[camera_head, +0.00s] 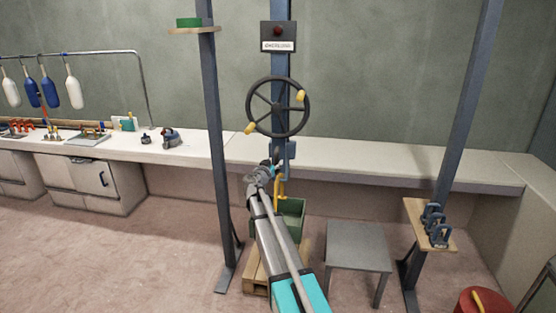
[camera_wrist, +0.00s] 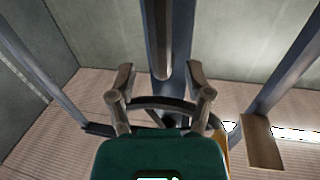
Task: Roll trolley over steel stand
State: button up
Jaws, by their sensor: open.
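The steel stand (camera_head: 358,246) is a grey square-topped table on the floor, right of a green crate (camera_head: 292,208) that rests on a wooden pallet (camera_head: 255,279). A yellow hook-like part (camera_head: 280,188) shows at the crate, partly behind my arm; I cannot tell whether they are joined. The trolley itself is not clearly seen. A dark handwheel (camera_head: 278,107) with yellow knobs is on a blue post (camera_head: 281,63). My gripper (camera_head: 264,172) is below the wheel in the head view. In the wrist view my gripper (camera_wrist: 160,84) has its fingers apart with nothing clearly held.
Blue uprights stand left (camera_head: 214,130) and right (camera_head: 462,110) of the post. The right one carries a wooden shelf (camera_head: 418,212) with blue shackle-like parts (camera_head: 436,226). A red round container (camera_head: 480,301) is at the lower right. A long white workbench (camera_head: 190,150) runs along the wall.

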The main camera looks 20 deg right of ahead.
aim_at(276, 159)
jog(key=shift+x, duration=1.75)
